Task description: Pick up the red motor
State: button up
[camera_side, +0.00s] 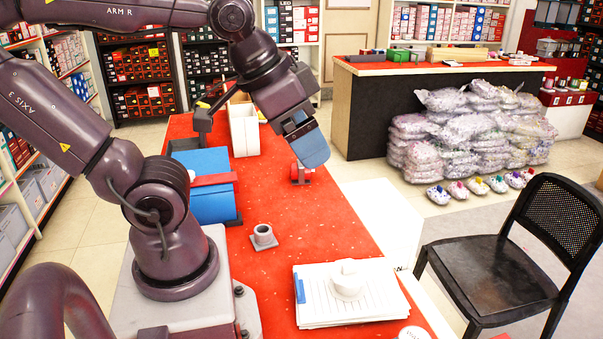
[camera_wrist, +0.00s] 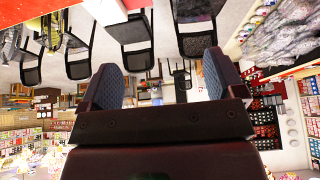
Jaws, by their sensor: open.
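A small red item that looks like the red motor (camera_side: 301,175) sits on the red tabletop (camera_side: 335,225) near its right edge in the side view. My gripper (camera_side: 312,150) is above it and slightly right, with a blue-padded finger pointing down. The finger overlaps the area just over the motor, and I cannot tell the exact gap. The wrist view shows both blue-padded fingers spread apart, with my gripper (camera_wrist: 160,88) open and empty. The motor does not show in the wrist view.
A blue box (camera_side: 207,197) with a red part on it stands left of the motor. A white bin (camera_side: 244,130) is behind. A grey cup (camera_side: 263,231) on a small base and a paper stack (camera_side: 320,313) bearing a white cup (camera_side: 348,283) are nearer. A black chair (camera_side: 495,265) stands right.

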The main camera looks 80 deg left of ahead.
jog(key=shift+o, duration=0.7)
jog(key=m+g+y, duration=0.4)
jog(key=m+y, duration=0.9)
jog(key=m, duration=0.7)
send_near(301, 170)
jog(key=shift+t, duration=0.3)
jog(key=x, duration=1.2)
jog(key=shift+s, duration=0.15)
jog(key=c, duration=1.3)
jog(key=shift+c, duration=0.2)
